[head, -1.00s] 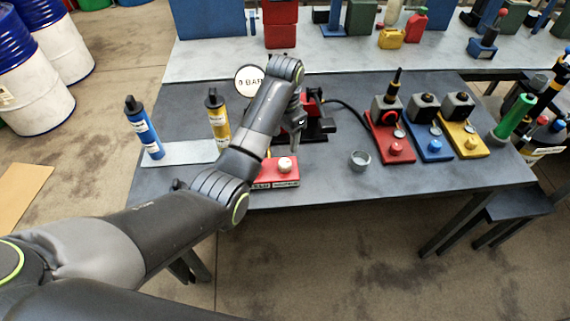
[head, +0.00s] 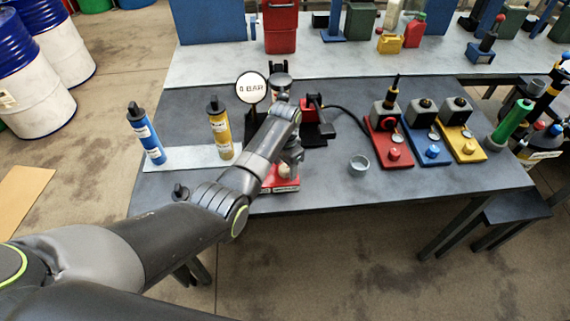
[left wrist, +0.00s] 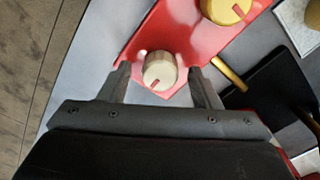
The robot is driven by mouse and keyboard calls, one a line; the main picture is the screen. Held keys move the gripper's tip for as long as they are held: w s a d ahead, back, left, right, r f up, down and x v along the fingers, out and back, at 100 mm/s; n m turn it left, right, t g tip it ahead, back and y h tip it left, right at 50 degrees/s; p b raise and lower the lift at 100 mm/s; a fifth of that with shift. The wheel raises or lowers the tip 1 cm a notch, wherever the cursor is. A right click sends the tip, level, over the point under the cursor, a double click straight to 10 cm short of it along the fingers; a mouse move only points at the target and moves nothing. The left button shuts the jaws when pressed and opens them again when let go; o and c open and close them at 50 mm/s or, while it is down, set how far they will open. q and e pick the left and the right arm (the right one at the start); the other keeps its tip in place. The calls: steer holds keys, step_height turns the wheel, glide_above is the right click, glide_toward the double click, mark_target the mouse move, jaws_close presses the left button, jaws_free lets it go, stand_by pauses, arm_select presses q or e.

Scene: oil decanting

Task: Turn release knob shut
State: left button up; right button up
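The red block (left wrist: 190,35) carries a pale round knob (left wrist: 158,70) with a red mark on its top, near the block's corner. A brass-coloured knob (left wrist: 226,10) with a red mark also sits on red in the left wrist view. My left gripper (left wrist: 160,78) is open, with one finger on each side of the pale knob and visible gaps to it. In the head view, my left gripper (head: 291,162) is low over the red block (head: 280,186) at the table's front edge and partly hides it and the knob. My right gripper is not in view.
A round gauge reading 0 BAR (head: 251,87) stands behind my left arm. Blue (head: 147,135) and yellow (head: 220,129) cylinders stand to the left. A small grey cup (head: 359,165) and red, blue and yellow stations (head: 432,148) are to the right.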

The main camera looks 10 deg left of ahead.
arm_select(q)
steer(key=c, duration=0.9)
steer(key=shift+n, duration=0.3)
steer(key=shift+r+n+p, duration=0.15)
steer(key=shift+n+p, duration=0.65)
steer(key=shift+n, duration=0.1)
steer(key=n+p, duration=0.1)
steer(key=n, duration=0.2)
steer(key=shift+n, duration=0.3)
steer(key=n+p, duration=0.2)
steer(key=n, duration=0.9)
steer(key=shift+w+n+p, duration=0.1)
steer(key=shift+n+p, duration=0.3)
